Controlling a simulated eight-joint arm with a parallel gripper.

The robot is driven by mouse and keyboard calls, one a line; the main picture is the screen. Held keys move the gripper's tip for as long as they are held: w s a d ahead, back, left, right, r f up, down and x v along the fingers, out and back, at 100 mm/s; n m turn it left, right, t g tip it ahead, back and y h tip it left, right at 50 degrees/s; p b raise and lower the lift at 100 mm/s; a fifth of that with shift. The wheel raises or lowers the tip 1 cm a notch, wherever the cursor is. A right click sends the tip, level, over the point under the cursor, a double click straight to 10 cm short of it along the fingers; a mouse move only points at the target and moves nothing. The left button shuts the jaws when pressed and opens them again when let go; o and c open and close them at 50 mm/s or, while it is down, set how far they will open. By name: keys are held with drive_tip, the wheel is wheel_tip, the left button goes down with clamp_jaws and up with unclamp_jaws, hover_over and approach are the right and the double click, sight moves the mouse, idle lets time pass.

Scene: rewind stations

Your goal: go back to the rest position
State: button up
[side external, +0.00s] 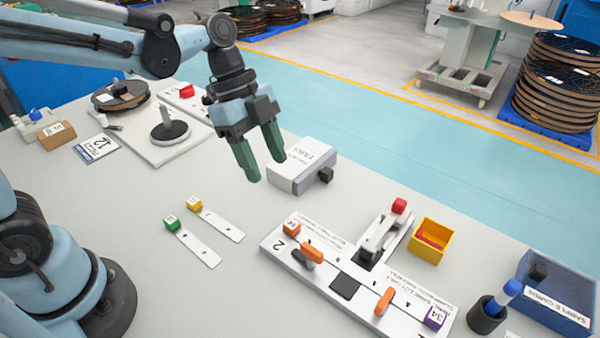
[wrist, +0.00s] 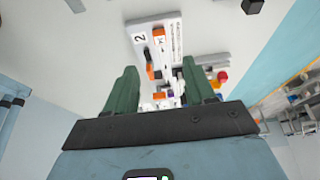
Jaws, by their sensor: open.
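My gripper (side external: 262,160) hangs above the table, its two green fingers apart with nothing between them. It is near the white labelled box with a dark knob (side external: 302,165), and appears to be above the table surface. In the wrist view my gripper (wrist: 160,90) shows both fingers spread, with the white station board (wrist: 165,30) beyond them. The rest position itself is not marked in either view.
The station board (side external: 345,288) carries orange handles and cubes. A yellow bin (side external: 429,241), a blue tray (side external: 553,290) and a dark cup (side external: 487,315) stand right. A spindle plate (side external: 170,132) stands behind.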

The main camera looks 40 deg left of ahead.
drive_tip(key=s+a+n+t+y, duration=0.4)
drive_tip(key=a+n+t, duration=0.3)
drive_tip(key=n, duration=1)
drive_tip(key=shift+a+r+n, duration=0.15)
drive_tip(key=shift+a+n, duration=0.25)
drive_tip(key=shift+a, duration=0.85)
